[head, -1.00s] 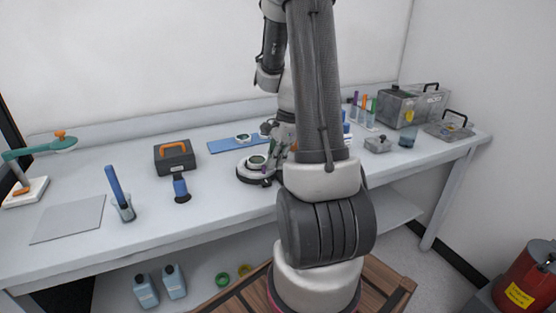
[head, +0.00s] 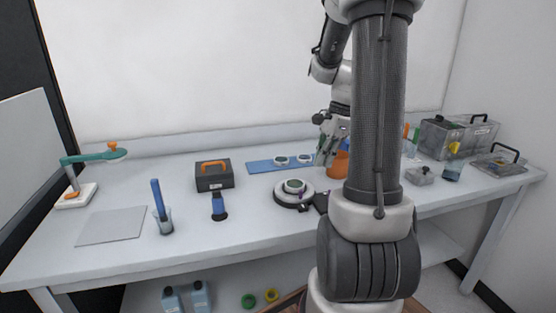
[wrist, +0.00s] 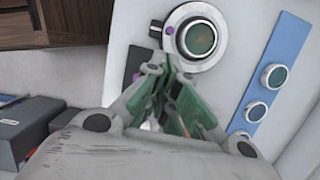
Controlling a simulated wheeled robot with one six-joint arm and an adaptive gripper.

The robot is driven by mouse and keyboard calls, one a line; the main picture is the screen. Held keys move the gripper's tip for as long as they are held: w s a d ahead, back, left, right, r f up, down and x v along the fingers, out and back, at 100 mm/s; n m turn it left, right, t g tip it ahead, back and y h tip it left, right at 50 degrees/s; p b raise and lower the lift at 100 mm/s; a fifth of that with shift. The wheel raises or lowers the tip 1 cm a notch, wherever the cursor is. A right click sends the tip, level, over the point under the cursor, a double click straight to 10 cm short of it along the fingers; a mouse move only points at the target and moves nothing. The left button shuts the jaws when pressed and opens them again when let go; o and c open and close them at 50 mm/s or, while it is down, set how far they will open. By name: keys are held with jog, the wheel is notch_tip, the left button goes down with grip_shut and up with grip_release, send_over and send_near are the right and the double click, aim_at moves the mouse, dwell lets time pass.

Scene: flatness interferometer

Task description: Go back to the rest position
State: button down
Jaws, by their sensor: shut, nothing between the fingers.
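My gripper (head: 327,158) hangs above the bench, behind and right of the round interferometer stage (head: 281,198) in the head view. In the wrist view my gripper (wrist: 170,66) has its green-padded fingers together at the tips, with nothing held. The stage (wrist: 218,62) lies just beyond the fingertips there, with a dark greenish disc (wrist: 201,38) in a pale ring on it. My gripper looks raised clear of the stage.
A blue mat (head: 262,167) with white-ringed discs (head: 281,161) lies behind the stage. An orange cup (head: 339,167) stands close by my gripper. A toolbox (head: 214,178) and blue-handled tool (head: 157,197) stand left; clear bins (head: 457,138) stand right.

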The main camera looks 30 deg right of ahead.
jog(key=shift+r, duration=0.1)
jog(key=s+a+r+n+t+h, duration=0.1)
jog(key=s+a+r+n, duration=0.4)
jog(key=n, duration=0.5)
jog(key=s+a+r+n+t+h, duration=0.1)
jog(key=s+a+r+n+t, duration=0.1)
jog(key=s+a+r+n, duration=0.3)
jog(key=s+a+n, duration=0.3)
jog(key=a+n, duration=0.1)
jog(key=n, duration=0.2)
jog(key=shift+s+a+r+n+t+h, duration=0.2)
jog(key=shift+a+r+n+t+h, duration=0.1)
jog(key=shift+a, duration=0.05)
dwell(0.9)
